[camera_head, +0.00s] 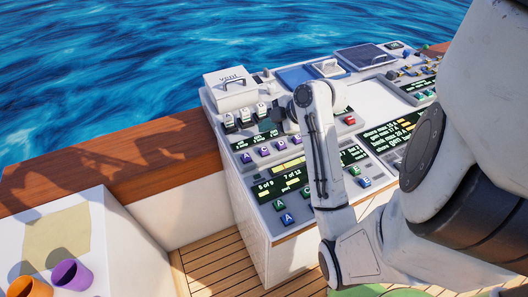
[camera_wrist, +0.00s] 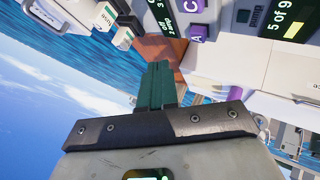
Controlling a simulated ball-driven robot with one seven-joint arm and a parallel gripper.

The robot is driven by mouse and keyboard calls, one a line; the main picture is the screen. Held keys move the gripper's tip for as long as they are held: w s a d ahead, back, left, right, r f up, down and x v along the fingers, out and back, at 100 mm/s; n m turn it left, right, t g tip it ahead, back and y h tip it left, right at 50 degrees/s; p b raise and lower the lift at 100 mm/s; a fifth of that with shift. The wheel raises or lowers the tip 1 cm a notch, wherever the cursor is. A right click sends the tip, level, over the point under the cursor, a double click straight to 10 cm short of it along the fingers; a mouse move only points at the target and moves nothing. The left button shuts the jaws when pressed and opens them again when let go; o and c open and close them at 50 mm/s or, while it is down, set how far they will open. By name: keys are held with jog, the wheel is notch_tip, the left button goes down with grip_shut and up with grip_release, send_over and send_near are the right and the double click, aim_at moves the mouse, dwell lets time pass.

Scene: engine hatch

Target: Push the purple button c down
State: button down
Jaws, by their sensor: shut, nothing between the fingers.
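The purple buttons sit in a row on the upper left of the console in the camera_head view. The purple button c (camera_head: 264,152) is one of them, beside the purple button A (camera_head: 247,157). In the camera_wrist view the purple button C (camera_wrist: 190,6) is cut by the top edge, with the purple button A (camera_wrist: 197,34) below it. My gripper (camera_wrist: 160,68) has its dark green fingers together with nothing between them. In the picture its tips lie to the lower left of both buttons, apart from them. I cannot tell the exact gap in depth.
The console (camera_head: 245,215) carries several switches, screens and coloured buttons. A white vent box (camera_head: 231,90) stands at its back left corner, with several white-topped switches (camera_head: 245,118) in front. A white counter with an orange cup (camera_head: 25,287) and a purple cup (camera_head: 72,274) is at the lower left.

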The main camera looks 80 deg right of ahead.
aim_at(261, 149)
jog(key=shift+f+b, duration=2.1)
jog(key=shift+f, duration=1)
jog(key=shift+f, duration=0.1)
jog(key=shift+f+b, duration=0.3)
jog(key=shift+b, duration=0.1)
jog(key=shift+f+b, duration=0.7)
jog(key=shift+f, duration=0.15)
jog(key=shift+r, duration=0.15)
dwell(0.4)
jog(key=shift+r+p, duration=1)
jog(key=shift+r, duration=0.15)
jog(key=shift+r+p, duration=1.9)
jog(key=shift+r, duration=0.6)
